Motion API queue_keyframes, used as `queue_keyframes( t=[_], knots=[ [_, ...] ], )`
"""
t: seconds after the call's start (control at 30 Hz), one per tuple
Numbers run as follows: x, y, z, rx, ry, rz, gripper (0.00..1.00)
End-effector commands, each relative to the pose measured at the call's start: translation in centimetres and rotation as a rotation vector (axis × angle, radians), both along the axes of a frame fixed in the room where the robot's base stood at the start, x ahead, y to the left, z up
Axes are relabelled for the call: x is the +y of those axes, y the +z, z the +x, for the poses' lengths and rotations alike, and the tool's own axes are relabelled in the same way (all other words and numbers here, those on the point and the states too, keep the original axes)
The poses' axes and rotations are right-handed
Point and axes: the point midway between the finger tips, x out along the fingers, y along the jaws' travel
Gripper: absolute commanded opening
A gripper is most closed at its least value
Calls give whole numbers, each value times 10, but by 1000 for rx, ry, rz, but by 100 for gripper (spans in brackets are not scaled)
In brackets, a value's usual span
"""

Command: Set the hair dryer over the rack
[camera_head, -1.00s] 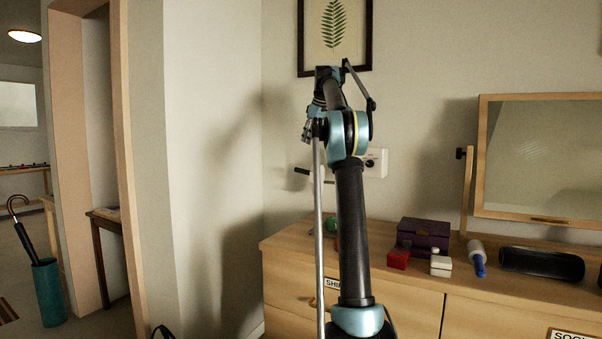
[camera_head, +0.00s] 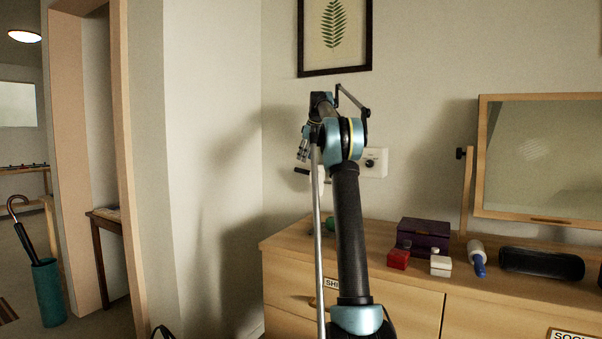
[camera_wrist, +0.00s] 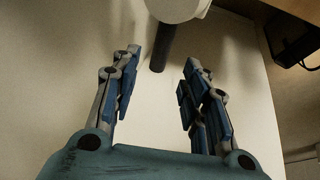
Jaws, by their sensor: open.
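A white rounded body (camera_wrist: 178,8) with a dark rod-like part (camera_wrist: 161,48) shows at the top of the wrist view; it looks like the hair dryer. In the head view its dark part (camera_head: 301,171) sticks out left by the wall, with the rest largely behind my arm. My gripper (camera_wrist: 162,60) is open, and the dark part shows between its fingertips, seemingly untouched; the depth gap is unclear. In the head view my gripper (camera_head: 303,153) is just above the dark part. I cannot make out the rack for certain.
A wall panel (camera_head: 372,163) is right of my arm.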

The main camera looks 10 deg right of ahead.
Motion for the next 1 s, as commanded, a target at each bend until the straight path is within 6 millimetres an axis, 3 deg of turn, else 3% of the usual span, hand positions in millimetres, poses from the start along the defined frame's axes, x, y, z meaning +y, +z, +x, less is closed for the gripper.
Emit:
queue_keyframes(
  t=[0.2, 0.43, 0.9, 1.0],
  knots=[
    [7, -35, 15, 0, -1, 0, 41],
    [13, -62, 26, 0, -1, 0, 41],
    [15, -72, 30, 0, -1, 0, 41],
    [15, -72, 30, 0, -1, 0, 21]
  ],
)
